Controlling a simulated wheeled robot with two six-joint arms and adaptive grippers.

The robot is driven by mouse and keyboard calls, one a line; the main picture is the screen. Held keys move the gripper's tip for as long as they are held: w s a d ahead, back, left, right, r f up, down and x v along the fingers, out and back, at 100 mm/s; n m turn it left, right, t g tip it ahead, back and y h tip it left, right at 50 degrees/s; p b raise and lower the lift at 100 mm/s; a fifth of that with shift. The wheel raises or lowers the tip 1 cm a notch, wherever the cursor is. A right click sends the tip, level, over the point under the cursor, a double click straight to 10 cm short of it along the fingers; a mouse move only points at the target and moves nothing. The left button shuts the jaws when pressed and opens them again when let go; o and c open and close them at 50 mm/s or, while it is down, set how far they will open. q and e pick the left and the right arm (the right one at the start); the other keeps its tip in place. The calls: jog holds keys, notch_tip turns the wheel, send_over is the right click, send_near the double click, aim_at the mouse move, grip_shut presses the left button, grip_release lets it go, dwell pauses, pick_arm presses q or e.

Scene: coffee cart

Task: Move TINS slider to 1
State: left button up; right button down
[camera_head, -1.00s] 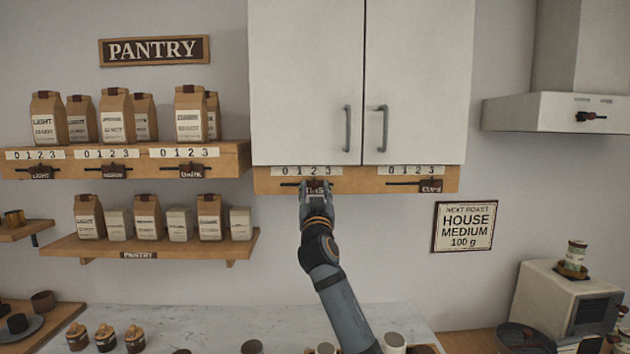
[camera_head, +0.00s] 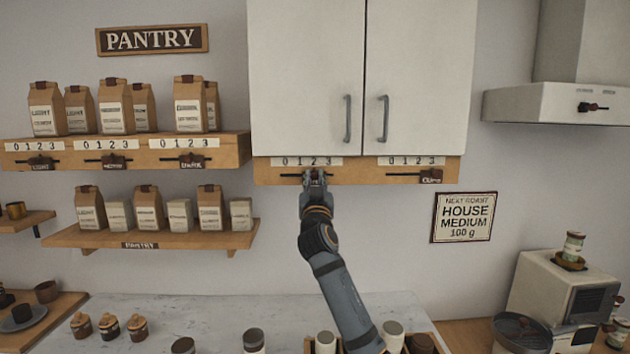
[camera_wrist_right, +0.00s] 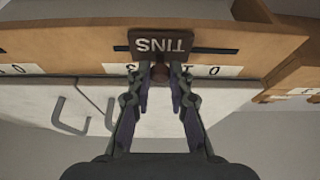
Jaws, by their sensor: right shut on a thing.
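The TINS slider is a dark plate lettered TINS with a small knob, on the wooden rail (camera_head: 267,172) under the white cabinet. In the right wrist view its plate (camera_wrist_right: 160,42) shows upside down. My right gripper (camera_head: 314,178) reaches up from below and covers most of the slider in the head view. In the wrist view its two fingers (camera_wrist_right: 160,75) are shut on the slider's knob. The slider stands about at the 2 of its 0 1 2 3 scale (camera_head: 306,161). My left gripper is not in view.
The CUPS slider (camera_head: 431,176) sits on the same rail to the right, near 3. The cabinet doors (camera_head: 415,70) are just above. Pantry shelves with coffee bags (camera_head: 110,105) are to the left. Jars stand on the counter (camera_head: 220,310) below.

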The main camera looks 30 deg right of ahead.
jog(key=w+a+b, duration=0.1)
jog(key=a+b, duration=0.1)
jog(key=a, duration=0.1)
jog(key=shift+w+f, duration=0.15)
jog(key=shift+w, duration=0.25)
jog(key=shift+w+a, duration=0.25)
jog(key=shift+a, duration=0.1)
jog(key=c, duration=1.5)
grip_release()
jog(key=shift+s+d, duration=0.15)
jog(key=shift+d, duration=0.05)
jog(key=shift+o, duration=1.4)
jog(key=shift+a, duration=0.1)
jog(key=v, duration=1.1)
jog(key=shift+s+a, duration=0.15)
jog(key=shift+s, duration=0.25)
